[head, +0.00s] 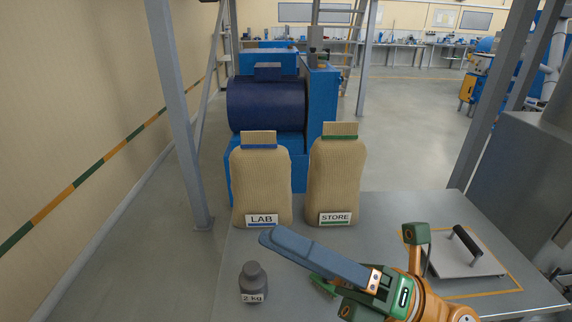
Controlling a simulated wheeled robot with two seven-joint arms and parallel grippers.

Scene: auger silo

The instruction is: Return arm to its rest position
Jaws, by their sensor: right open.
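My right gripper (296,260) reaches in from the lower right over the grey metal table (240,270). It is open, and I see nothing held in it. A long blue-grey bar at its front points left, toward the foot of the sack marked LAB (261,180). The sack marked STORE (336,178) stands upright just right of it, behind the gripper. A dark 2 kg weight (253,280) stands on the table at the front left, apart from the gripper. My left gripper is not in view.
A grey plate with a black handle (466,252) lies inside an orange outline at the table's right. A blue machine with a dark drum (268,104) stands behind the sacks. Grey posts (172,100) rise on both sides.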

